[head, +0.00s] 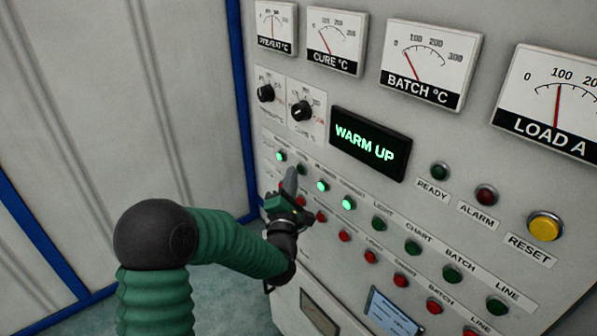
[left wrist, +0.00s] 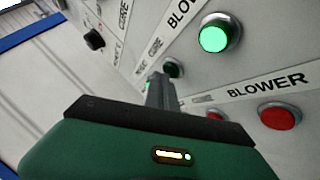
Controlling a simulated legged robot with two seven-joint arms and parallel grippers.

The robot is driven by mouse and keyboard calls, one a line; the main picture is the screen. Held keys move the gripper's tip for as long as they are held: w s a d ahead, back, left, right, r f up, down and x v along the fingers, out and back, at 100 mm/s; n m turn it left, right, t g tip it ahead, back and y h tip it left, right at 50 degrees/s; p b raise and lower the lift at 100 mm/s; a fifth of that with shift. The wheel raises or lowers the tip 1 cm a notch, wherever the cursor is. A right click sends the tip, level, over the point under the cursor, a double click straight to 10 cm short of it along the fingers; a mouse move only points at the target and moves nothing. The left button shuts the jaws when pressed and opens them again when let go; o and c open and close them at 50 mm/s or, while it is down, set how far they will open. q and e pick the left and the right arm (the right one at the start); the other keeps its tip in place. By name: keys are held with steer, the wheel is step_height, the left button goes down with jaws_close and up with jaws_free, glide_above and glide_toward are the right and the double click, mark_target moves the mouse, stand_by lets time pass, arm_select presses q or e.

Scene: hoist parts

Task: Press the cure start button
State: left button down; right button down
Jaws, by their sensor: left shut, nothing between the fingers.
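The control panel (head: 440,190) fills the right of the head view. The cure start button is the unlit green one (head: 302,168), second from the left in the green row. In the left wrist view this dark green button (left wrist: 174,67) sits under a small CURE label, just beyond the fingertips. My left gripper (head: 290,176) is shut and empty, its tips pointing up just left of and below the button. It also shows in the left wrist view (left wrist: 160,78). I cannot tell whether the tips touch the button or the panel. My right gripper is out of view.
The lit green blower button (left wrist: 214,37) is the near neighbour, with a red blower button (left wrist: 280,116) below. Black knobs (head: 302,111) and a display reading WARM UP (head: 369,143) are above. A yellow reset button (head: 545,226) is far right. Blue-framed walls stand left.

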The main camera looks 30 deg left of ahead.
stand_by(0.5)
arm_select(q)
steer(key=shift+s+a+r, duration=0.1)
steer(key=shift+s, duration=0.7)
steer(key=shift+s+a, duration=0.35)
steer(key=shift+s, duration=0.4)
steer(key=shift+s+a, duration=0.3)
steer(key=shift+s, duration=0.45)
steer(key=shift+s+a, duration=0.35)
steer(key=shift+s, duration=0.4)
